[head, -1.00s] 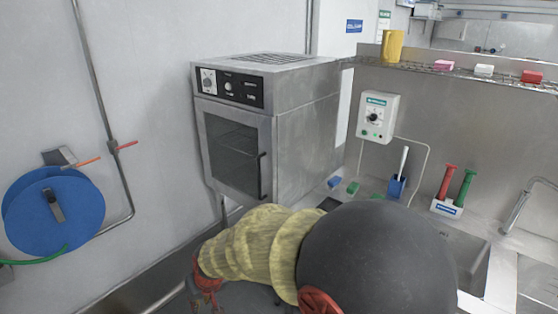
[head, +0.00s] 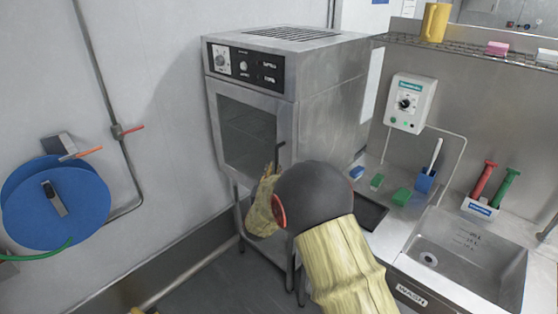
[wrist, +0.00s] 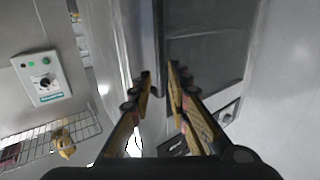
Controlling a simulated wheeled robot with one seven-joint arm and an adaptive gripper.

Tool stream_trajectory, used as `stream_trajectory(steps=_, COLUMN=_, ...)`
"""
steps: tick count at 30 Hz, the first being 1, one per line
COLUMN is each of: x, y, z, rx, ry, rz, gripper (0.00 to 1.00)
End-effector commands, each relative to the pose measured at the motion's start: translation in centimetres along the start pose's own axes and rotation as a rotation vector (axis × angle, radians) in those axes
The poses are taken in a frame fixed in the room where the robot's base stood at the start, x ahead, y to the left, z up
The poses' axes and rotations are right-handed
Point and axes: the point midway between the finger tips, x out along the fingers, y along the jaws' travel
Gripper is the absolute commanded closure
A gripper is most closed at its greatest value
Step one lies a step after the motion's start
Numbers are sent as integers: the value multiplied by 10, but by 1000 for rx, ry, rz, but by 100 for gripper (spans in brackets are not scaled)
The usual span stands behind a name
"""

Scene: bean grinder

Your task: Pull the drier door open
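The drier (head: 335,110) is a steel cabinet with a dark control panel. Its door (head: 249,130), with a dark window, looks shut in the head view. The dark upright handle (head: 280,154) is at the door's right side, its lower part hidden by my arm. In the wrist view the door window (wrist: 205,60) fills the upper right. My gripper (wrist: 159,71) is open, with its two fingers apart and the handle (wrist: 158,35) lined up between their tips. I cannot tell whether either finger touches it.
A blue hose reel (head: 56,207) hangs on the left wall. To the right are a control box (head: 410,102), a sink (head: 465,262) and a counter with small coloured blocks (head: 402,196). A wire shelf (head: 470,46) runs above. Floor shows below the drier.

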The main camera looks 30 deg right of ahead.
Motion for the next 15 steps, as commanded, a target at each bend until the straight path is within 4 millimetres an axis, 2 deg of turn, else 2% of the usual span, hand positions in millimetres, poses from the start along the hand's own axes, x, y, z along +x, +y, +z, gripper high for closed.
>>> stream_trajectory(steps=9, x=48, y=0, z=3, rx=0, ry=-2, rz=-1, gripper=82)
stream_trajectory(steps=15, x=66, y=0, z=2, rx=0, ry=-4, rz=-1, gripper=82)
